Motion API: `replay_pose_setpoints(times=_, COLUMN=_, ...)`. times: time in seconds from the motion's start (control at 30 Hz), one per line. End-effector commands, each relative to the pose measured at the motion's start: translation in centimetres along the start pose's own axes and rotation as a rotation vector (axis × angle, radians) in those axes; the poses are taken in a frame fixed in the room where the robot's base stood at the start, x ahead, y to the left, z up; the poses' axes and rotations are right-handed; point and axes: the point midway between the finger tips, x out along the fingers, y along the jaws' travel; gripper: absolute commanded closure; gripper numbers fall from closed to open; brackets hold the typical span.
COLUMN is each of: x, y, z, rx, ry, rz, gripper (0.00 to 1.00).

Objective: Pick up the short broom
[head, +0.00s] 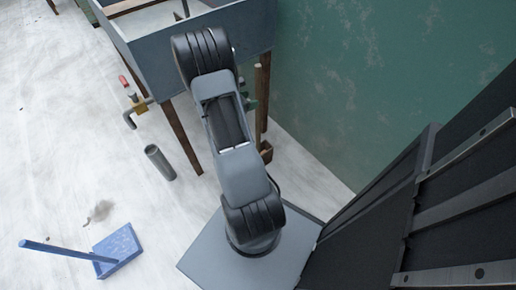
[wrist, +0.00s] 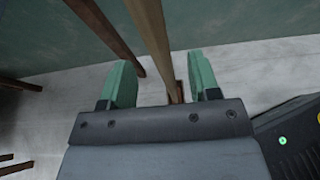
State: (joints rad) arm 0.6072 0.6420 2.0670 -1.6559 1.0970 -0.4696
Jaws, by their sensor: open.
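The short broom (head: 264,84) stands upright by the green wall, with a wooden handle and a brown head near the floor. Its handle also shows in the wrist view (wrist: 153,38), running down between the two green fingers. My gripper (wrist: 163,82) is open, one finger on each side of the handle in the picture, with a gap on both sides. I cannot tell whether the handle is within the fingers' depth. In the head view, my arm hides most of my gripper, and only a bit of green shows beside the handle.
A grey basin (head: 150,55) on wooden legs (head: 183,138) stands close to the left of the broom. The green wall (head: 390,80) is behind it. A grey cylinder (head: 160,163) and a blue dustpan (head: 122,246) with a long handle are on the pale floor. A small grey pile (head: 100,211) lies near the dustpan.

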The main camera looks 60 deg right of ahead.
Motion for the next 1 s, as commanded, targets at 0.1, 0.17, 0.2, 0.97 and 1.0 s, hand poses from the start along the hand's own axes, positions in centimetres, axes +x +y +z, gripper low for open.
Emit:
replay_pose_setpoints(times=0.1, x=0.6, y=0.0, z=0.0, rx=0.000, ry=0.000, rz=0.001, gripper=0.44)
replay_pose_setpoints(times=0.17, x=0.9, y=0.0, z=-0.1, rx=0.000, ry=0.000, rz=0.000, gripper=0.44)
replay_pose_setpoints(times=0.2, x=1.2, y=0.0, z=-0.2, rx=0.000, ry=0.000, rz=-0.001, gripper=0.44)
replay_pose_setpoints(times=0.97, x=5.9, y=0.2, z=-0.4, rx=0.000, ry=0.000, rz=0.001, gripper=0.50)
replay_pose_setpoints(times=1.0, x=5.9, y=0.2, z=-0.4, rx=0.000, ry=0.000, rz=0.001, gripper=0.53)
